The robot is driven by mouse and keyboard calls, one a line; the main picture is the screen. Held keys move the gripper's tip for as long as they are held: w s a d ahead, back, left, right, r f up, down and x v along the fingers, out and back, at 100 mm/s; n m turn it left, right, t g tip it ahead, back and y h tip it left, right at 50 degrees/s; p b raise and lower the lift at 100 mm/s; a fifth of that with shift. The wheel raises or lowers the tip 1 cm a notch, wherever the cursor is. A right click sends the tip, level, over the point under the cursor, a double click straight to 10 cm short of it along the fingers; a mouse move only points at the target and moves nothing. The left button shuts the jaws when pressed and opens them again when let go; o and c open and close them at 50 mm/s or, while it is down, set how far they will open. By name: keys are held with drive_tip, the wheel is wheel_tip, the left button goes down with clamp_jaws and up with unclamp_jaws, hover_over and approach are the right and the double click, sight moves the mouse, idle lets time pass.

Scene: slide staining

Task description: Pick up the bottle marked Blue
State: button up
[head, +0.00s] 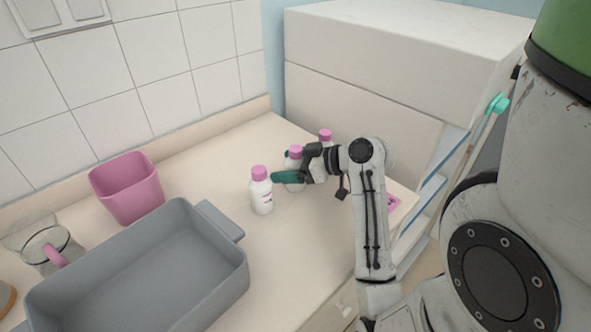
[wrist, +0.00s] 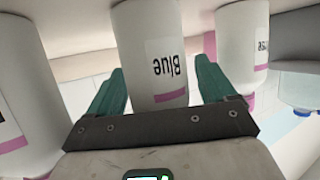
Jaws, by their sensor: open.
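In the head view my gripper (head: 291,178) is at the middle bottle (head: 295,152) of three white, pink-capped bottles; a green finger crosses in front of that bottle's body. Its label is hidden there.
A white bottle (head: 262,192) stands close on the left, and another (head: 325,135) behind on the right. A grey tray (head: 228,265) and a pink cup (head: 128,190) are at the left. A large white box (head: 380,70) stands behind. Bare counter lies in front of the bottles.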

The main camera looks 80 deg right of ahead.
drive_tip(key=c, duration=1.1)
drive_tip(key=shift+c, duration=0.2)
